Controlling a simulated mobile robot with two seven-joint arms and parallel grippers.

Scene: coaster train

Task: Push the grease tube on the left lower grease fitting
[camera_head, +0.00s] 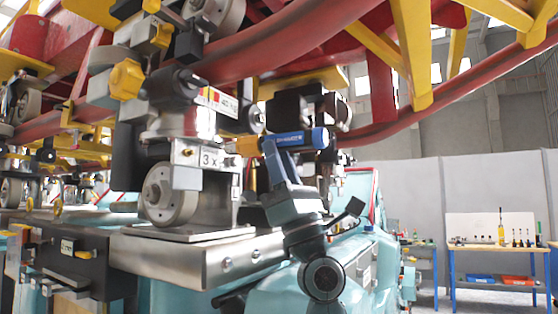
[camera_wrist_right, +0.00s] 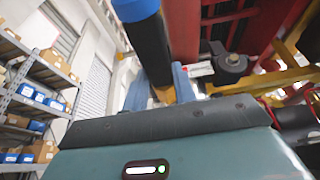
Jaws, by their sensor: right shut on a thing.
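My right gripper (camera_head: 287,140) is shut on a grease tube (camera_head: 318,138) with a blue body and a dark end. The tube lies roughly level, and its yellow-orange front end (camera_head: 246,146) points left toward the wheel assembly. In the right wrist view the tube (camera_wrist_right: 150,45) shows blue and black, running up between my blue fingers. In the head view, a metal block (camera_head: 213,158) labelled "3 x" carries small fittings near the tube's tip. I cannot tell which is the left lower grease fitting, nor whether the tip touches one. My left gripper is not in view.
A large grey wheel (camera_head: 168,195) stands left of the block above a steel ledge (camera_head: 190,255). Red rails (camera_head: 280,45) and yellow braces (camera_head: 410,50) hang overhead, close to my right arm. A workbench (camera_head: 490,247) stands far right. Shelves (camera_wrist_right: 38,105) show in the wrist view.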

